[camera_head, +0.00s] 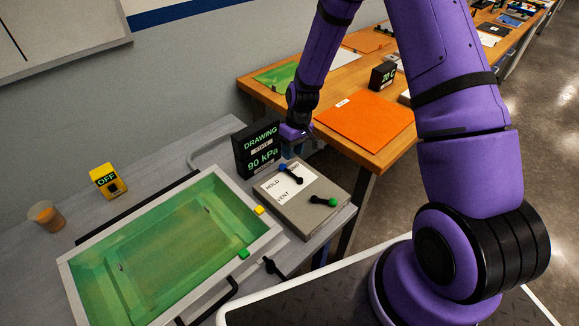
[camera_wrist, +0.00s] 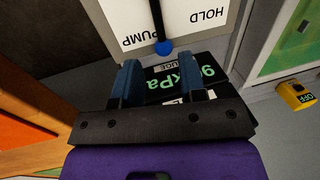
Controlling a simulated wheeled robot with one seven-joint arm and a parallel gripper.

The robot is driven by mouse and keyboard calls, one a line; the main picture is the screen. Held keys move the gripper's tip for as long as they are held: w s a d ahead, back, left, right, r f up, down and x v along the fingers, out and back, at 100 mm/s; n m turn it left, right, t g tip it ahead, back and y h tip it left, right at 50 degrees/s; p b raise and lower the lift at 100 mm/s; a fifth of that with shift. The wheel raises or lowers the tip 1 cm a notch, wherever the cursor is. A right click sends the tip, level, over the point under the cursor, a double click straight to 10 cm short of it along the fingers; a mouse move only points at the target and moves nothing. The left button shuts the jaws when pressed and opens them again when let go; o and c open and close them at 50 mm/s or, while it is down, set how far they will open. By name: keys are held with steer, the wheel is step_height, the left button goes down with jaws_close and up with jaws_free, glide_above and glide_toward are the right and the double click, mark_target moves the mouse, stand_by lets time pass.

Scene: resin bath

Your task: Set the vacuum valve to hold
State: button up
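The vacuum valve is a black lever with a blue knob (camera_head: 283,167) on a grey valve box (camera_head: 300,212) with a white label. In the wrist view, the blue knob (camera_wrist: 163,48) lies near the label's edge, between the words PUMP and HOLD, closer to PUMP. HOLD reads upside down there. A black display (camera_head: 258,150) behind the box reads DRAWING and 90 kPa. My gripper (camera_wrist: 164,72) is open, with its two blue fingers apart and empty. The knob appears just beyond the gap between the fingertips; I cannot tell their height above it. In the head view, the fingers are mostly hidden.
A second lever with a green knob (camera_head: 332,202) is on the same box, to the right. A green resin bath (camera_head: 70,275) with a pale rim stands left of it. A yellow OFF box (camera_head: 107,180) and a cup (camera_head: 46,215) stand behind the bath. A wooden bench (camera_head: 385,155) is at the right.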

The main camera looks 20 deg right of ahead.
mark_target(288, 170)
steer(key=f, duration=0.4)
steer(key=a+f, duration=0.1)
steer(key=f, duration=0.1)
steer(key=shift+s+a+f, duration=0.1)
steer(key=shift+s+f, duration=0.15)
steer(key=shift+f, duration=0.05)
jaws_close()
